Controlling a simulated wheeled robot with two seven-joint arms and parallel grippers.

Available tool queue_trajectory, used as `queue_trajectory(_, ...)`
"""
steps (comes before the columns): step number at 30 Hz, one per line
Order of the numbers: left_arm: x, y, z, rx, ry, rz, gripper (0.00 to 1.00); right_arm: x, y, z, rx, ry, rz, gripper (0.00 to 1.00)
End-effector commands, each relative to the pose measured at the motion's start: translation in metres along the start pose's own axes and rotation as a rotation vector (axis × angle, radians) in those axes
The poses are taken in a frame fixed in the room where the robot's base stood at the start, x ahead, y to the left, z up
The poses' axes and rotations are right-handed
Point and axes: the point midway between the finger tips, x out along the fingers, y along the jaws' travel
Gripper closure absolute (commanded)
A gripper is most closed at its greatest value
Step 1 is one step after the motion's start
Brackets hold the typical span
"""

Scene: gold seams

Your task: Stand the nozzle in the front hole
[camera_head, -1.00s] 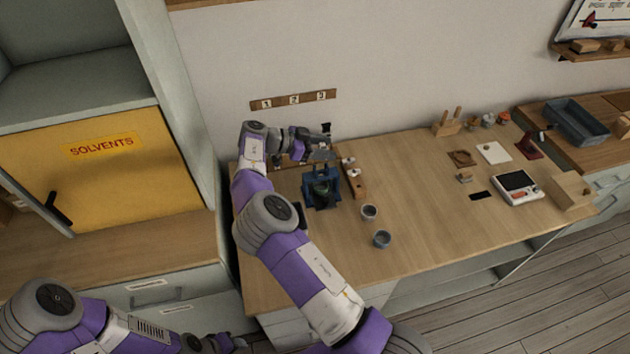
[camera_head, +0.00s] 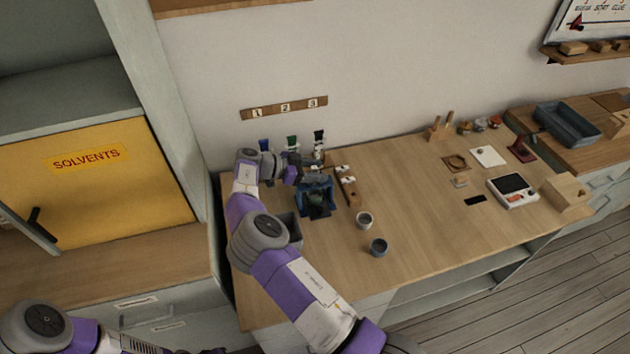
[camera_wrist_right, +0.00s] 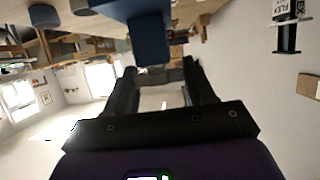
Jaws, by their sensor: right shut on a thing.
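My right gripper (camera_head: 298,172) is low over the back left of the bench, behind and left of the blue stand (camera_head: 316,202). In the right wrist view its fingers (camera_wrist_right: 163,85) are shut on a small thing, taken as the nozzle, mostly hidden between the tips. The blue stand looms just beyond the fingertips there. A narrow wooden rack (camera_head: 350,193) stands right of the stand, with small white-topped pieces on its back part. Its front hole is too small to make out. Only a dark bit of my left gripper (camera_head: 213,351) shows at the bottom edge.
Bottles with blue, green (camera_head: 291,142) and black (camera_head: 319,137) tops stand behind the gripper, under a numbered strip (camera_head: 285,107). A grey bin (camera_head: 292,229) is beside my forearm. The bench middle is clear.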

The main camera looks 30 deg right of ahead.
Motion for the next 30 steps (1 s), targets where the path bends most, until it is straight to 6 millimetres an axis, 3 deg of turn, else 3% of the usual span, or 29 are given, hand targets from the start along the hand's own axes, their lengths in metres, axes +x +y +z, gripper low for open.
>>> queue_trajectory(7, 0.013, -0.005, -0.001, 0.0, 0.0, 0.0, 0.57, 0.016, 0.0, 0.037, -0.002, 0.001, 0.0, 0.74)
queue_trajectory(14, 0.012, -0.004, -0.001, 0.0, 0.0, 0.0, 0.57, 0.016, 0.0, 0.038, -0.001, -0.001, 0.0, 0.74)
queue_trajectory(15, 0.012, -0.004, -0.001, 0.0, 0.0, 0.0, 0.57, 0.016, 0.0, 0.038, -0.001, -0.001, 0.0, 0.42)
queue_trajectory(19, 0.012, -0.004, -0.001, 0.0, 0.0, 0.0, 0.57, 0.015, 0.0, 0.038, -0.001, -0.001, 0.0, 0.22)
queue_trajectory(30, 0.008, -0.003, 0.0, 0.0, 0.0, 0.0, 0.57, 0.015, 0.0, 0.037, -0.002, 0.0, 0.0, 0.21)
